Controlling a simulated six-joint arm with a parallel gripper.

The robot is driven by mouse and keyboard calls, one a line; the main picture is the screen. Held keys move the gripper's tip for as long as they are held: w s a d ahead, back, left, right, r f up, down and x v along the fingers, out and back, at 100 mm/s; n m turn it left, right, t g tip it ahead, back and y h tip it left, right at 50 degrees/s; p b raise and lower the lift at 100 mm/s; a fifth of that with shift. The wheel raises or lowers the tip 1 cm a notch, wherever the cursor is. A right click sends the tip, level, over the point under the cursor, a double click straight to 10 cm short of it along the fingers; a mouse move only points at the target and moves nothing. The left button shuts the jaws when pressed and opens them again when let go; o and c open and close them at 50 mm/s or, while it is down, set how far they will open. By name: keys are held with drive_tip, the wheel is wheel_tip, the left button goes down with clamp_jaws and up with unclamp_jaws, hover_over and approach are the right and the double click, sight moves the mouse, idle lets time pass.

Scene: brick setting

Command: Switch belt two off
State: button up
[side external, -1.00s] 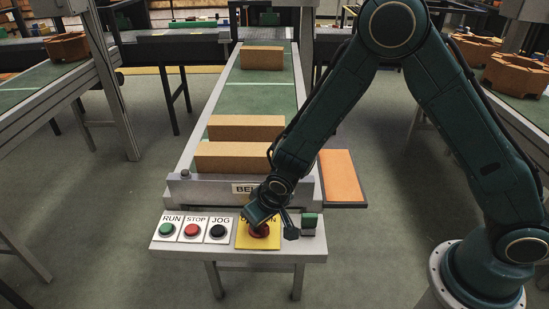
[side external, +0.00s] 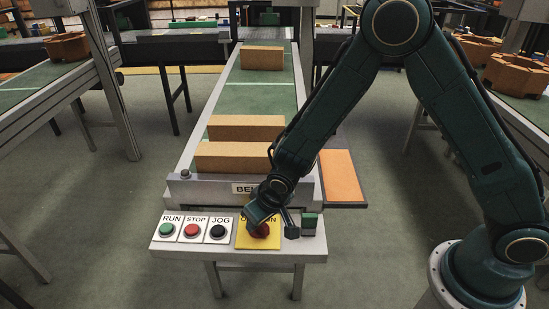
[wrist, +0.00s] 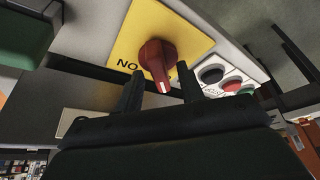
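A red rotary knob (side external: 261,230) sits on a yellow plate (side external: 243,240) on the control shelf in front of the belt marked "BEL". The gripper hides part of the plate's lettering. In the wrist view the knob (wrist: 157,62) has a white mark pointing towards the bottom of the picture, and "NO" shows on the plate (wrist: 150,18). My gripper (side external: 271,226) is at the knob. In the wrist view my gripper's fingers (wrist: 160,88) are apart, one on each side of the knob, with gaps visible.
Green RUN (side external: 166,229), red STOP (side external: 191,230) and black JOG (side external: 217,231) buttons sit left of the plate. A green rocker (side external: 310,221) stands close to its right. Bricks (side external: 246,157) lie on the belt (side external: 262,100). An orange pad (side external: 337,176) is beside it.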

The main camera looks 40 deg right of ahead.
drive_tip(key=v, duration=1.3)
drive_tip(key=shift+r, duration=0.2)
drive_tip(key=shift+s, duration=0.1)
drive_tip(key=s+d+r, duration=0.7)
drive_tip(key=d+r, duration=0.2)
drive_tip(key=r, duration=0.2)
drive_tip(key=s+d+r, duration=0.2)
drive_tip(key=s+d, duration=0.1)
drive_tip(key=s, duration=0.3)
drive_tip(key=s+d+r+t, duration=0.1)
drive_tip(key=s+d+r, duration=0.2)
drive_tip(key=s, duration=0.4)
drive_tip(key=shift+d+r, duration=0.15)
drive_tip(key=shift+d, duration=0.1)
